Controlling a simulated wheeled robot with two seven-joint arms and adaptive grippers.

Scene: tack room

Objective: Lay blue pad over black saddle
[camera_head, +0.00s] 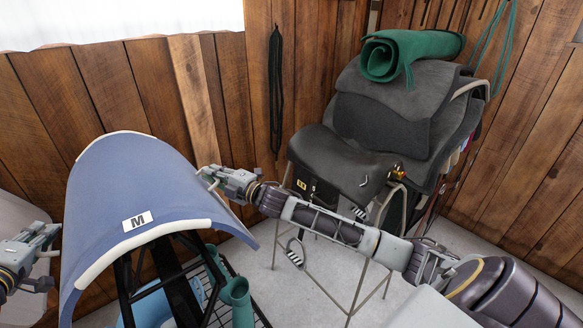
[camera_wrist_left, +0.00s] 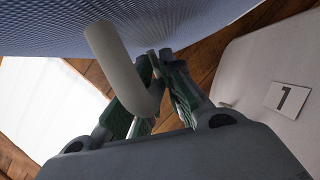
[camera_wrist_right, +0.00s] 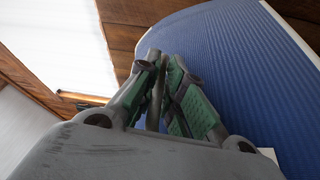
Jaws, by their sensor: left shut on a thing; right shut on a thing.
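The blue pad (camera_head: 135,185) with white edging and a white "M" label hangs in an arch at the left of the head view. It also shows in the left wrist view (camera_wrist_left: 210,28) and the right wrist view (camera_wrist_right: 250,75). My left gripper (camera_head: 55,232) is shut on the pad's left edge. My right gripper (camera_head: 205,172) is shut on the pad's right edge. The black saddle (camera_head: 335,160) sits on a metal stand to the right of the pad, apart from it. My right forearm passes in front of the stand below the saddle.
Grey pads (camera_head: 395,110) are stacked behind the saddle, with a rolled green mat (camera_head: 405,52) on top. A black rack (camera_head: 190,290) with a green boot-like item (camera_head: 236,295) stands below the blue pad. Wooden walls close the corner. Grey floor is open between rack and stand.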

